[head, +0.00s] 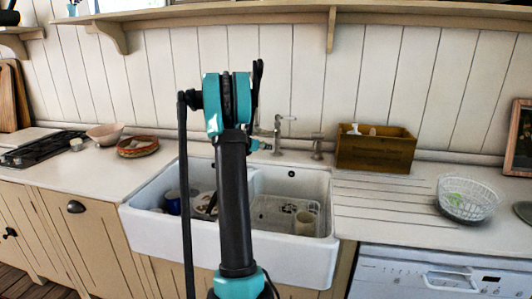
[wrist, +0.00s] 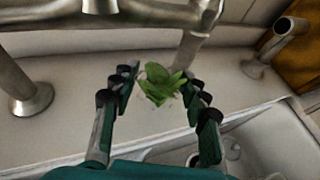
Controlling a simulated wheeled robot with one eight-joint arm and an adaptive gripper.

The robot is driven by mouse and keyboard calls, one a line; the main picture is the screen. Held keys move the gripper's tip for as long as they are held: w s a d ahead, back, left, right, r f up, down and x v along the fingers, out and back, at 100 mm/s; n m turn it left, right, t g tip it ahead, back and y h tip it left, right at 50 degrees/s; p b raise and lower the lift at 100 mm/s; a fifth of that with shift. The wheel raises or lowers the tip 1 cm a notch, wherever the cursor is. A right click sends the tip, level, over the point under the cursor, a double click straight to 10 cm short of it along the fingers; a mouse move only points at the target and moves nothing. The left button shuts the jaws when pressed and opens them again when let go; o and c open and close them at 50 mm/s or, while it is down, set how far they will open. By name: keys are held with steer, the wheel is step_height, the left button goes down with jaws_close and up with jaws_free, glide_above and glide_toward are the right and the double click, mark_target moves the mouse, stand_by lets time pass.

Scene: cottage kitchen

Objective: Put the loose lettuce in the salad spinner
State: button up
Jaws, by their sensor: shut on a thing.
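My gripper (wrist: 158,98) is shut on a green leafy piece of lettuce (wrist: 158,84) in the wrist view, held between its fingertips over the back of the sink. In the head view my arm hides most of the gripper and the held lettuce. The salad spinner (head: 468,214), a white open basket-like bowl, stands on the right counter, well to the right of my gripper. Some green shows inside it.
The white sink (head: 160,233) holds a dish rack (head: 275,215) and crockery. The tap (head: 278,130) rises close to my gripper. A wooden box (head: 376,150) stands at the back, left of the spinner. The grooved drainboard (head: 385,208) between sink and spinner is clear.

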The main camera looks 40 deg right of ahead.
mark_target(266, 156)
steer(key=shift+w+d, duration=0.1)
steer(key=shift+d, duration=0.35)
steer(key=shift+w+d+f, duration=0.1)
steer(key=shift+d+f, duration=0.15)
steer(key=shift+f, duration=0.65)
steer(key=shift+w+d+f, duration=0.1)
steer(key=shift+d+f, duration=0.1)
steer(key=shift+f, duration=0.65)
steer(key=shift+f, duration=0.1)
steer(key=o, duration=0.7)
